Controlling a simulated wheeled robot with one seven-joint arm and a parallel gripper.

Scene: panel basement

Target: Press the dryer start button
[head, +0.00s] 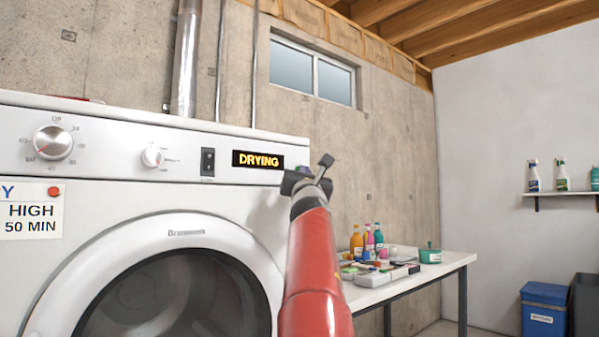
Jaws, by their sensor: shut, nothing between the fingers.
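The white front-loading dryer (110,165) fills the left of the head view. Its display (258,160) reads "DRYING" in lit yellow letters. Left of the display are a dark rocker switch (208,162), a small knob (152,157) and a large dial (53,143). My gripper (322,166) is at the right end of the control panel, shut and empty. A small coloured patch (303,169) shows behind it; most of that spot is hidden, so I cannot tell if it is the start button or if I touch it.
A note (32,212) reading "HIGH 50 MIN" is on the dryer's front. A white table (400,284) with bottles and small items stands to the right. A blue bin (543,310) and a wall shelf (560,194) with bottles are farther right.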

